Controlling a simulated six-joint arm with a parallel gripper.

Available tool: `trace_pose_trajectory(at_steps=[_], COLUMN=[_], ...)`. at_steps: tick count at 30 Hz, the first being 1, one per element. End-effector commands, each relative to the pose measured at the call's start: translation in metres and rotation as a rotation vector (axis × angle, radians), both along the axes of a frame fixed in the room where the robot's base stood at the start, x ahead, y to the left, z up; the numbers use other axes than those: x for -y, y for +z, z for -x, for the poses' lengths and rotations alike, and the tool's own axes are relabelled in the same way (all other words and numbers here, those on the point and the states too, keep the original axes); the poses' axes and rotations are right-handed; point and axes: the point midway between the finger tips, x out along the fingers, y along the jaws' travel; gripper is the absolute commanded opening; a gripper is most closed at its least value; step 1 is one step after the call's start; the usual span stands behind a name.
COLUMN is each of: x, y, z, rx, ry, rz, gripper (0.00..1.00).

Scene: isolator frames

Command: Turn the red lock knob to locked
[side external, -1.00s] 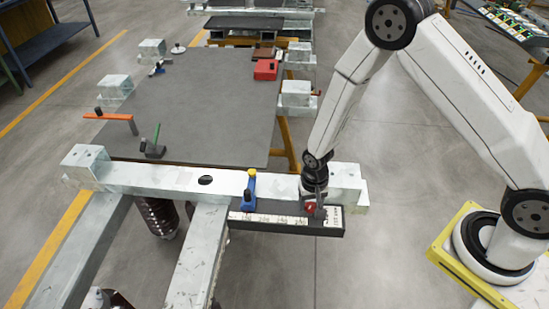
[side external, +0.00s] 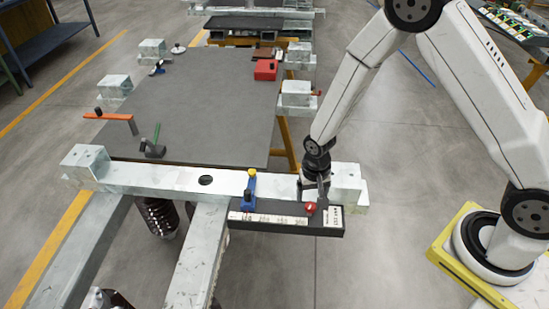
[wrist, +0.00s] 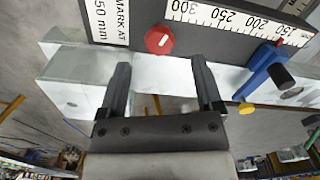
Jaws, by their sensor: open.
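The red lock knob (side external: 310,208) sits on the dark scale plate (side external: 270,222) at the front of the steel beam. In the wrist view the red knob (wrist: 159,39) is a faceted knob with a short pale mark on its face. My gripper (wrist: 161,65) is open and empty, its two fingers spread apart with the knob beyond the tips, between their lines. In the side view my gripper (side external: 313,193) is just above and behind the knob. I cannot see the fingers touching it. No locked or unlocked label is readable.
A blue stop with a yellow knob (side external: 250,188) stands on the beam left of the red knob. The scale (wrist: 230,18) has printed numbers, with a white label (wrist: 108,22) beside it. A grey table (side external: 205,105) behind holds an orange square, a green-handled tool and a red box.

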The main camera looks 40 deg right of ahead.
Motion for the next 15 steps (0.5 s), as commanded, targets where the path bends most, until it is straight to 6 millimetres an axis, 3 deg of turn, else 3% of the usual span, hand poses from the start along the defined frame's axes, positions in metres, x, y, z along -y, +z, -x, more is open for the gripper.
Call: trace_pose_trajectory(at_steps=[7, 15], x=[0.0, 0.0], y=[0.026, 0.037], z=[0.0, 0.0], rx=[0.002, 0.0], ry=[0.0, 0.0], rz=[0.0, 0.0], gripper=[0.84, 0.84])
